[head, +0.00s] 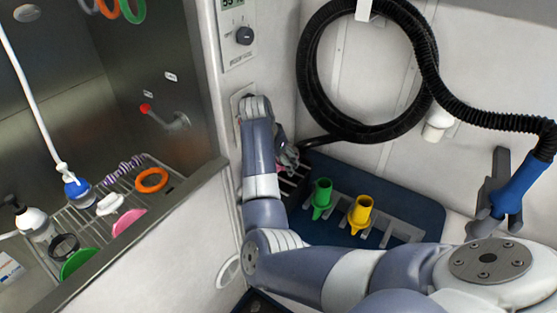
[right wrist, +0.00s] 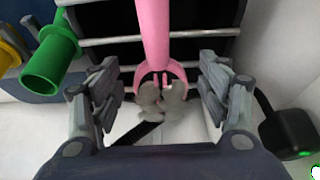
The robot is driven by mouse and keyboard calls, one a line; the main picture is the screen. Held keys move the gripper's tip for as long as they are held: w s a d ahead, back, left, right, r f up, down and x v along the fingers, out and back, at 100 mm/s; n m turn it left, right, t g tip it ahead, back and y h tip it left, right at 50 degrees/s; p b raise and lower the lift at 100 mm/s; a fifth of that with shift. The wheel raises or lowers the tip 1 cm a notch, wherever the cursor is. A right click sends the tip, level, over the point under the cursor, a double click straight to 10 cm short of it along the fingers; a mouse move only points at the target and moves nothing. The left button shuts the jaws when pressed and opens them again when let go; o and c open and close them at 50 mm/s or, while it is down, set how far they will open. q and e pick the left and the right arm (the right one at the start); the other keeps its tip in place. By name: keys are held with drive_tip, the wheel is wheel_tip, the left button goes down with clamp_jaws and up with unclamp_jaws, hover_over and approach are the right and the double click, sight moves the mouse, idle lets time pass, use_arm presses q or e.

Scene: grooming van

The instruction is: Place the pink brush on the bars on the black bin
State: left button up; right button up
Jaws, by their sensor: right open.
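In the right wrist view a pink brush (right wrist: 154,35) lies on or just over the metal bars (right wrist: 105,41) of the black bin (right wrist: 200,20). In the head view my right gripper (head: 288,157) is above the bars (head: 291,186), mostly hidden behind my arm. My left gripper does not show.
Green (head: 321,192) and yellow (head: 361,208) nozzles sit in a rack right of the bars. A black hose (head: 310,60) coils on the wall above, with a blue dryer handle (head: 520,185) at right. A steel tub (head: 150,232) with several grooming items stands at left.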

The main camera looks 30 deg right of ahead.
drive_tip(key=b+v, duration=0.1)
drive_tip(key=v, duration=1.1)
